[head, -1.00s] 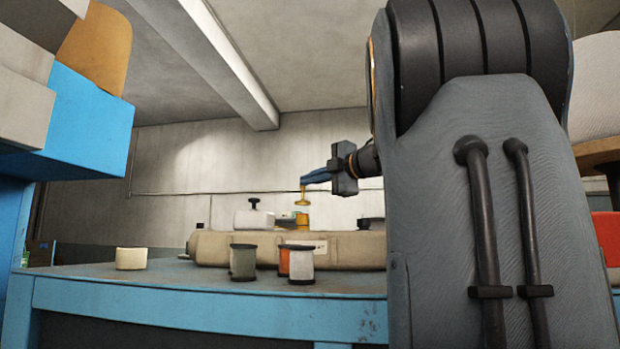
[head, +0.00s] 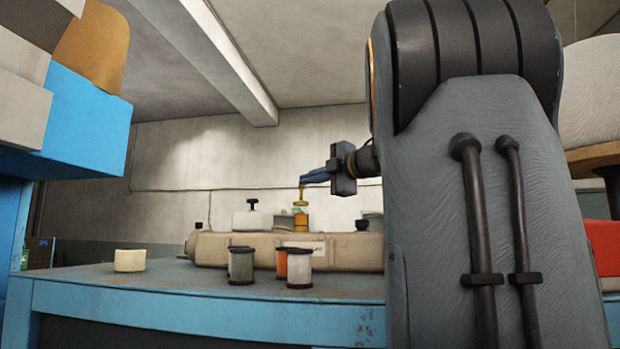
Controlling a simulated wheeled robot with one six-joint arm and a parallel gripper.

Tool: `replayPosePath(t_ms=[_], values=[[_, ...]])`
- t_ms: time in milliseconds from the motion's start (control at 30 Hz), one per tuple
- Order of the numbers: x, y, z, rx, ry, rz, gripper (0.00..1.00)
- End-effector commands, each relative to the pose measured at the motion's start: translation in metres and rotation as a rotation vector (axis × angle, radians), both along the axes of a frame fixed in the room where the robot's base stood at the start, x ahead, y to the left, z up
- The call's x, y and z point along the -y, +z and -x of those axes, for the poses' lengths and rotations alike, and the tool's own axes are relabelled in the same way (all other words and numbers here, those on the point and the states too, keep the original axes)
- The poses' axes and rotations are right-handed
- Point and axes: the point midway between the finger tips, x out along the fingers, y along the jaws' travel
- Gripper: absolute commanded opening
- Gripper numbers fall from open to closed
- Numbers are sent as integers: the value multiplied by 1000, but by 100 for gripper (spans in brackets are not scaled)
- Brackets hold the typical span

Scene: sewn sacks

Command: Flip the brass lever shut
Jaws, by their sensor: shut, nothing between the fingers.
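The brass lever (head: 300,203) stands upright on an amber-coloured fitting behind the long beige body on the bench. It is small and far off, so its exact angle is hard to tell. My gripper (head: 304,180) comes in from the right with its blue fingers shut and empty. The fingertips are at the top of the lever's thin stem. I cannot tell whether they touch it. My arm hides what lies to the right.
The blue bench (head: 190,300) carries a grey spool (head: 242,265), a white spool (head: 299,268), an orange spool (head: 281,263) and a cream roll (head: 130,260). A white container with a black knob (head: 253,217) stands behind. A blue structure (head: 85,120) fills the upper left.

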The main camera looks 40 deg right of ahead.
Motion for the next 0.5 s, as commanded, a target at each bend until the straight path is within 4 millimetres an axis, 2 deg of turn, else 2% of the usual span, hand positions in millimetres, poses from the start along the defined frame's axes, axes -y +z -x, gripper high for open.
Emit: replayPosePath(t_ms=[500], values=[[17, 9, -15, -1, 2, -2, 0]])
